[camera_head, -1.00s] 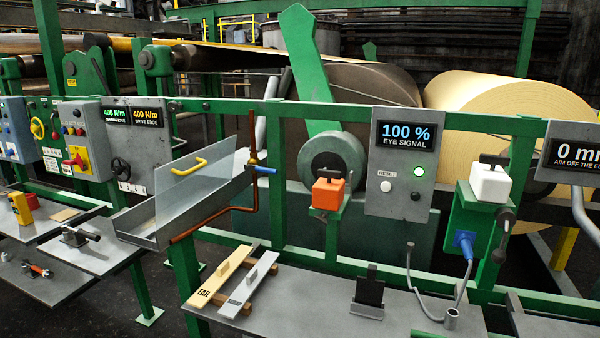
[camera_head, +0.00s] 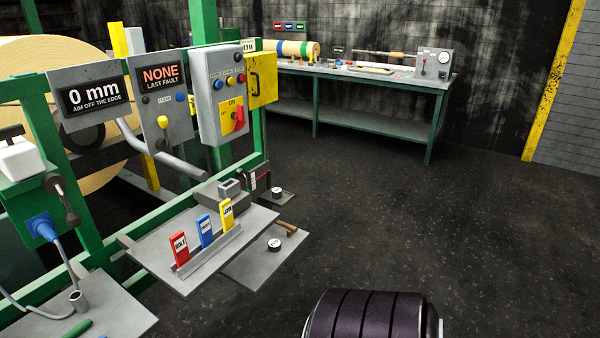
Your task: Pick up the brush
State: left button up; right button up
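I cannot make out a brush for certain. A green handle-like piece (camera_head: 78,328) lies on the grey shelf (camera_head: 125,318) at the lower left and is cut off by the picture's bottom edge, so I cannot tell what it belongs to. Neither of my grippers shows in the head view.
A shelf (camera_head: 150,262) holds red (camera_head: 180,248), blue (camera_head: 205,231) and yellow (camera_head: 226,214) labelled blocks. A lower shelf (camera_head: 245,277) carries a wooden-handled tool (camera_head: 287,229). A workbench (camera_head: 420,91) with several items stands along the back wall. The dark floor (camera_head: 400,210) between is clear.

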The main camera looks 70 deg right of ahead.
aim_at(281, 223)
jog(key=z, duration=2.05)
jog(key=u, duration=2.7)
jog(key=z, duration=2.7)
jog(key=u, duration=0.45)
